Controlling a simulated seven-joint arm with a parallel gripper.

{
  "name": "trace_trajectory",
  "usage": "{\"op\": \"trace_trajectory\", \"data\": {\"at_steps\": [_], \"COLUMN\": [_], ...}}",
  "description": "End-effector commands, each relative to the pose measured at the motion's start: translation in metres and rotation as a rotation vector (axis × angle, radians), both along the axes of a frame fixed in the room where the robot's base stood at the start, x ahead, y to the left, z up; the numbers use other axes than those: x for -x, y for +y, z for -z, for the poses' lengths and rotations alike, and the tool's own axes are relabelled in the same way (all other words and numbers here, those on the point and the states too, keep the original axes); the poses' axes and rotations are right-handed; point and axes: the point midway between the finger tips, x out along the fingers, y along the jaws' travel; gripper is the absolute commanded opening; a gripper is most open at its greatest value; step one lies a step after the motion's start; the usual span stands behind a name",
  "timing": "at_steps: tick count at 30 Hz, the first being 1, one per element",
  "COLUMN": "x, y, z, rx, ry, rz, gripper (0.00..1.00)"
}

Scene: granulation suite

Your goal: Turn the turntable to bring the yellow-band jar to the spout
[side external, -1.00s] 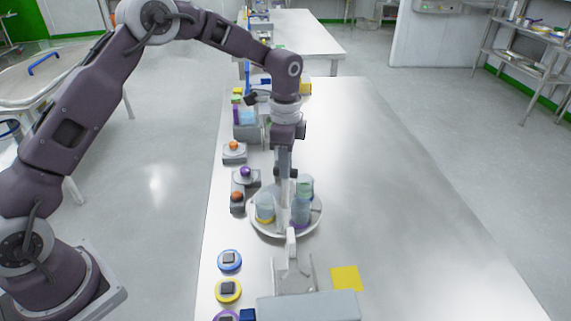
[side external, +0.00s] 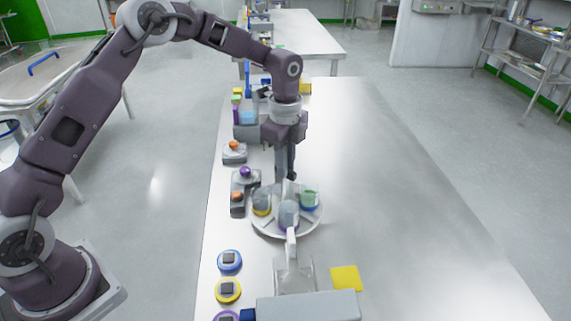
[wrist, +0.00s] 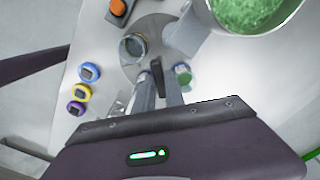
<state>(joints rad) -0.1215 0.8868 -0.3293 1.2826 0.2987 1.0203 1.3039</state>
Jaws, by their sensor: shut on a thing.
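The round pale turntable (side external: 270,231) stands on the bench with several jars on it. The yellow-band jar (side external: 261,205) is at its left. My gripper (side external: 291,178) points down above the far side of the turntable. In the wrist view its fingers (wrist: 159,88) close around a dark upright piece (wrist: 156,72). Which part this is, I cannot tell. I cannot clearly pick out the spout.
Blue (side external: 229,260) and yellow (side external: 228,290) ringed pads lie at the bench's left edge. Orange (side external: 234,146) and purple (side external: 245,172) knobs stand behind them. A grey box (side external: 309,306) is in front. A yellow square (side external: 346,278) lies right; beyond it the bench is clear.

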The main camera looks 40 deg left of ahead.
Motion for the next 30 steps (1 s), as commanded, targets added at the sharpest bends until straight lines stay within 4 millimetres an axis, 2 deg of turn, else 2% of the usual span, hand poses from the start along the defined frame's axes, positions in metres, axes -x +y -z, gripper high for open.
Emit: {"op": "trace_trajectory", "data": {"at_steps": [30], "x": [-0.0013], "y": [-0.0004], "z": [-0.0017], "rx": [0.001], "ry": [-0.005], "rz": [0.504], "gripper": [0.00]}}
